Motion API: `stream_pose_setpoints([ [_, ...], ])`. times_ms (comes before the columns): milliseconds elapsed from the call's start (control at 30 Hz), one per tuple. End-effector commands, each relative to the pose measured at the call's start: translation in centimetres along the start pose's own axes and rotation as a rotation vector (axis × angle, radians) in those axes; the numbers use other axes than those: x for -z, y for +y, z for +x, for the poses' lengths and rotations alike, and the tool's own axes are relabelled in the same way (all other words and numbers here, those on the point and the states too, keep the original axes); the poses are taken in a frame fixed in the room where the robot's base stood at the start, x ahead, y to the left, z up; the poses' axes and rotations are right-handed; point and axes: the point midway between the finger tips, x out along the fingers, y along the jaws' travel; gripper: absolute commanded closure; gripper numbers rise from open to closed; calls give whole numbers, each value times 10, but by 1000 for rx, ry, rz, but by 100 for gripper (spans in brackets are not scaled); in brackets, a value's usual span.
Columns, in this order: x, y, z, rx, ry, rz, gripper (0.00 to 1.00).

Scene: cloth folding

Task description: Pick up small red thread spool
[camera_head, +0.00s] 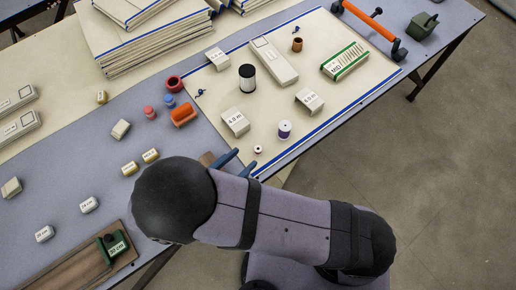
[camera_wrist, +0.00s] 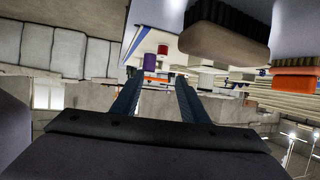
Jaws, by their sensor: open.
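A small white-ended spool (camera_head: 258,149) with a dark reddish middle stands on the cream cloth near its front edge in the head view. A larger purple thread spool (camera_head: 284,129) stands to its upper right. In the wrist view a red spool (camera_wrist: 163,50) and a purple spool (camera_wrist: 150,62) show beyond and between my fingers. My gripper (camera_head: 247,157) has two blue fingers, apart and empty, just short of the small spool in the head view. The fingers also show apart in the wrist view (camera_wrist: 159,76).
White labelled blocks (camera_head: 235,121), a black-and-white cylinder (camera_head: 247,78) and an orange block (camera_head: 183,115) stand farther back. A reddish peg (camera_head: 151,112) is at left. Folded cloth stacks (camera_head: 150,50) fill the back.

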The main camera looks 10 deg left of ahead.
Motion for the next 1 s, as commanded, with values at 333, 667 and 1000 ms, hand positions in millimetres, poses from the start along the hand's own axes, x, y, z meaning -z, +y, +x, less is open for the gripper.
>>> stream_pose_setpoints([
  [333,-23,-1,10,1,-1,2,60],
  [667,-22,0,30,-1,0,1,60],
  [1000,-21,0,54,-4,2,-2,60],
])
